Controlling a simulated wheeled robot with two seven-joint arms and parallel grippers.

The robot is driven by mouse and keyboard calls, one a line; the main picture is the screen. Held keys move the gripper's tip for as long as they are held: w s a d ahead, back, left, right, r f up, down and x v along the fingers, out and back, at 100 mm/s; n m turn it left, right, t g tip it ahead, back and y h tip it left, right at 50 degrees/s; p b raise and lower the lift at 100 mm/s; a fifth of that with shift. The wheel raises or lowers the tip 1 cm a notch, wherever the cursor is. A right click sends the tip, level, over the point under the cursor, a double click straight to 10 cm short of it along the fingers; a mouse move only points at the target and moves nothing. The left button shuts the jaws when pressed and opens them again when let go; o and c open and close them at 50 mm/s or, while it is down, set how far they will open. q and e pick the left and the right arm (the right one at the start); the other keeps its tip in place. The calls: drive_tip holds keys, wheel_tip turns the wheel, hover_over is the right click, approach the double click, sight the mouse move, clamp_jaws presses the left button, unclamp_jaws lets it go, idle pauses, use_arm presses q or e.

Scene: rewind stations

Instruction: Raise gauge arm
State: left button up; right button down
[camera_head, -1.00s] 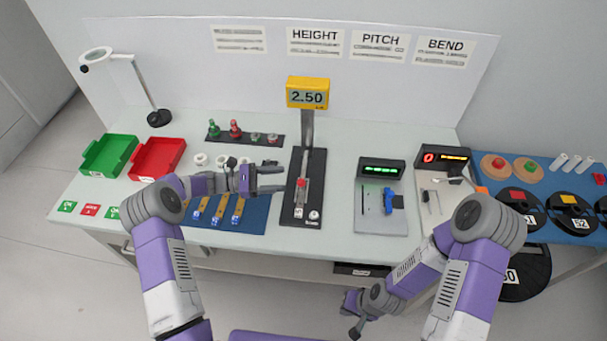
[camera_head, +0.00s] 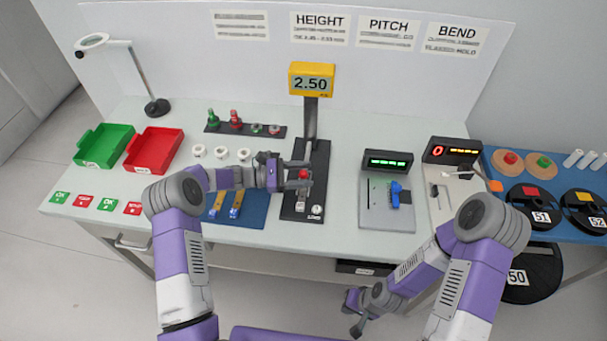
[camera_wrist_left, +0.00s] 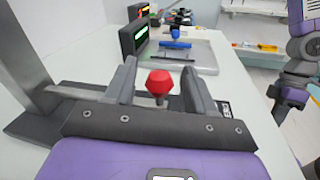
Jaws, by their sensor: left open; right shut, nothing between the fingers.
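The height gauge has a dark base plate (camera_head: 319,160), a grey post (camera_head: 311,120) and a yellow display (camera_head: 312,83) reading 2.50. A red knob (camera_head: 304,174) sits on its arm, low over the base. My left gripper (camera_head: 304,175) is open at the knob. In the left wrist view the red knob (camera_wrist_left: 159,84) stands between the two open fingers, with a gap on each side. The gauge arm below the knob is mostly hidden by the gripper. My right gripper (camera_head: 353,313) is shut and empty, low in front of the table.
The pitch fixture (camera_head: 386,216) with a blue slider and the bend fixture (camera_head: 440,206) stand to the right. A blue mat (camera_head: 252,215) with metal strips lies left of the gauge. Green (camera_head: 104,160) and red (camera_head: 153,168) trays stand further left.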

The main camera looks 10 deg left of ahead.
use_arm(q)
drive_tip(key=shift+d, duration=0.2)
drive_tip(key=shift+c, duration=0.4)
clamp_jaws()
drive_tip(key=shift+w+r+n+p, duration=0.2)
drive_tip(key=shift+r+n+p, duration=0.1)
drive_tip(key=shift+r+p, duration=0.35)
drive_tip(key=w+r+n+p, duration=0.3)
drive_tip(key=w+r+n, duration=0.1)
drive_tip(key=r, duration=0.3)
drive_tip(key=shift+w+r+n+y, duration=0.3)
drive_tip(key=shift+w+r+y, duration=0.1)
drive_tip(key=shift+w, duration=0.05)
